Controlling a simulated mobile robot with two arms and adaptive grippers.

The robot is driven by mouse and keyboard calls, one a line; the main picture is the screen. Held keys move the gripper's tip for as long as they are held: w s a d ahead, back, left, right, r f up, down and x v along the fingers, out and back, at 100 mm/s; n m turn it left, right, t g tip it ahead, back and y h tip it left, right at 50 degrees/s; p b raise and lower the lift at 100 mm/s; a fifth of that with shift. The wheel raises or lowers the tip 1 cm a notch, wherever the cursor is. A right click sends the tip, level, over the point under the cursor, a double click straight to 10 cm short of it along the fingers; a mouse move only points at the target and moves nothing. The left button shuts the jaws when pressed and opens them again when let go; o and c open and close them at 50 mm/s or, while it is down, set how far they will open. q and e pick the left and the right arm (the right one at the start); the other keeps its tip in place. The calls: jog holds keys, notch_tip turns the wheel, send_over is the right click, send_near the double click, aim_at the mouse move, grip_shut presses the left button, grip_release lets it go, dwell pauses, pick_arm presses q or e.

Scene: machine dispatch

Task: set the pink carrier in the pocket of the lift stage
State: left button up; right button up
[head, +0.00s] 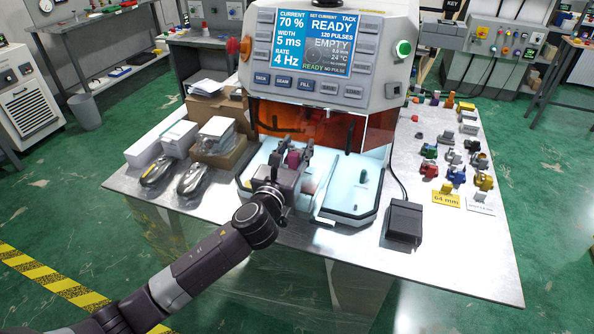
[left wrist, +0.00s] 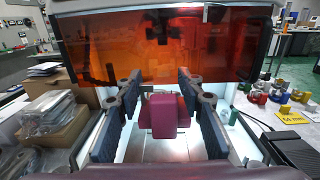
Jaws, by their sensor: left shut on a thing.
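The pink carrier (head: 293,157) is a dark pink block between the fingers of my left gripper (head: 291,154), at the front opening of the bench machine. In the left wrist view the carrier (left wrist: 170,115) stands upright between the two dark ribbed finger pads of the left gripper (left wrist: 160,112). The gripper is shut on the carrier. Below and behind it is the bright white floor of the machine's work chamber. The lift stage and its pocket cannot be made out clearly; the gripper and carrier cover that area. My right gripper is not in view.
The machine's orange shield (head: 325,127) hangs just beyond the gripper, under a screen reading READY and EMPTY. A black pedal box (head: 404,221) and several coloured parts (head: 450,160) lie to the right.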

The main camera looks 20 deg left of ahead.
aim_at(296, 165)
pick_arm(q)
notch_tip(296, 165, down, 2)
jog(key=shift+f, duration=0.1)
notch_tip(296, 165, down, 3)
jog(key=shift+f+b, duration=0.15)
jog(key=shift+b, duration=0.4)
jog(key=shift+f, duration=0.2)
jog(key=o, duration=0.9)
jog(key=shift+f, duration=0.1)
jog(key=o, duration=0.5)
jog(key=shift+c, duration=0.2)
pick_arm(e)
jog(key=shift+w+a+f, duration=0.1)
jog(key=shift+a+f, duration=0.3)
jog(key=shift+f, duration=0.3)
pick_arm(q)
jog(key=shift+s, duration=0.15)
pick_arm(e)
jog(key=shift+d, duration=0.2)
